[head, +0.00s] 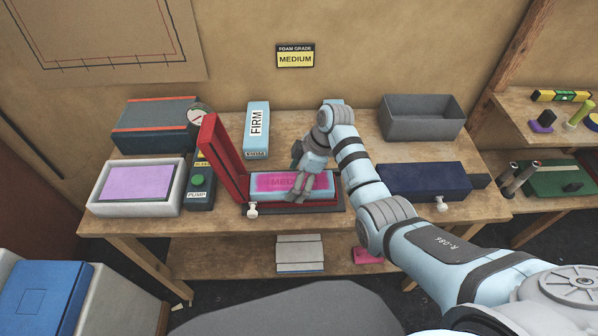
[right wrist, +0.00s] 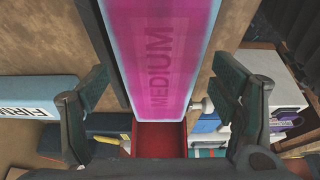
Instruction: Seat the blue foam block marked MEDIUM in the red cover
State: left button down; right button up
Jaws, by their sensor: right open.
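The pale blue foam block (head: 264,184) has a magenta top face marked MEDIUM. It lies lengthwise over the base of the red cover (head: 209,150), whose red lid stands raised at the left. In the right wrist view the block (right wrist: 160,50) runs down from the top edge, and a red recess of the cover (right wrist: 158,139) shows past its end. I cannot tell whether the block sits fully down. My right gripper (head: 309,187) is over the block's right part. Its fingers (right wrist: 158,100) are spread, one on each side, apart from the block. My left gripper is out of view.
A blue block marked FIRM (head: 257,125) lies behind the cover. A PUMP box (head: 199,190) and a white tray with a lilac pad (head: 106,205) are at left. A grey bin (head: 422,118) and a navy case (head: 425,180) are at right. A wall sign reads MEDIUM (head: 295,58).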

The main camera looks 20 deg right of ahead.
jog(key=v, duration=1.2)
jog(key=shift+p, duration=0.3)
jog(key=shift+f, duration=0.15)
